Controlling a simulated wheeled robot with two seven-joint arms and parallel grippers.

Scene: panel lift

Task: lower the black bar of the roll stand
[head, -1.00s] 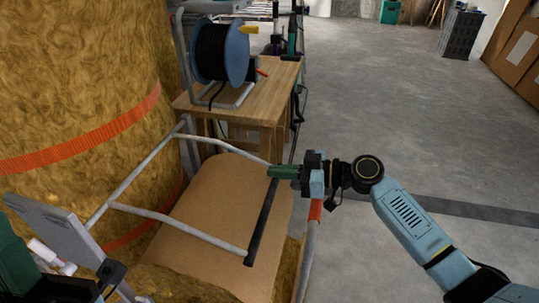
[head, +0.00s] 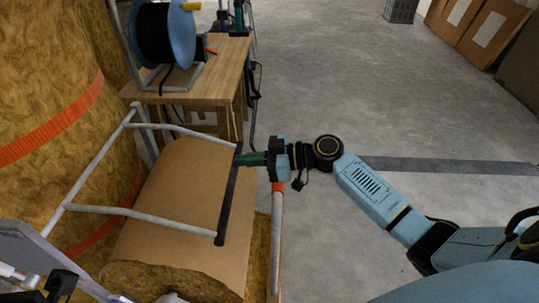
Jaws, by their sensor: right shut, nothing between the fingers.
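The roll stand's black bar (head: 229,197) joins the front ends of two grey side arms (head: 145,218) in the head view. The arms reach out over a roll with a brown paper face (head: 180,195). My right gripper (head: 243,159) comes in from the right and is shut, with nothing held between its dark green fingers. Its fingertips are at the far part of the bar and overlap it in the picture. I cannot tell whether they touch it. My left gripper is not in view.
A wooden table (head: 205,80) with a blue cable reel (head: 170,38) stands behind the roll. A tall yellow-brown insulation roll (head: 45,130) with orange straps fills the left. A grey post with an orange band (head: 277,225) stands right of the roll. Open floor (head: 400,100) lies to the right.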

